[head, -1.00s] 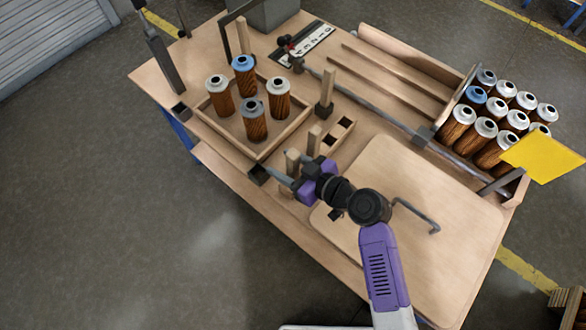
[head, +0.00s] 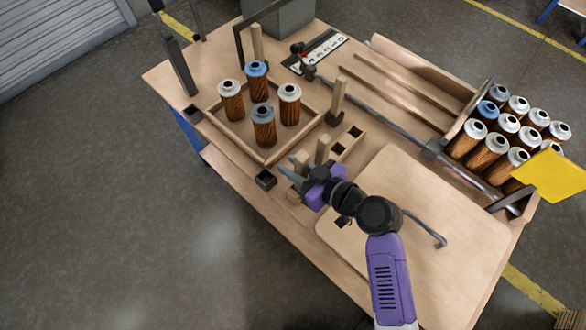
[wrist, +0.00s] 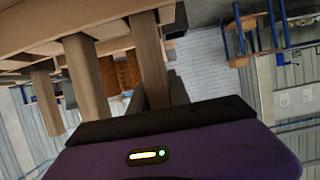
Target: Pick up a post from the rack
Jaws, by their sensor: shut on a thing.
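My gripper (head: 293,168) is at the near end of the wooden rack (head: 348,143), on the front side of the table. It is shut on a pale square wooden post (head: 301,160), which stands upright between the fingers. In the wrist view, which is upside down, the held post (wrist: 149,55) shows between the dark fingers. A second post (head: 322,150) stands beside it in the rack, and square holes show farther along. I cannot tell whether the held post's foot is clear of the rack.
A shallow wooden tray (head: 216,119) with several cartridges lies left of the rack. A post in a dark base (head: 337,97) stands behind the rack. A crate of cartridges and a yellow panel (head: 548,176) are at right.

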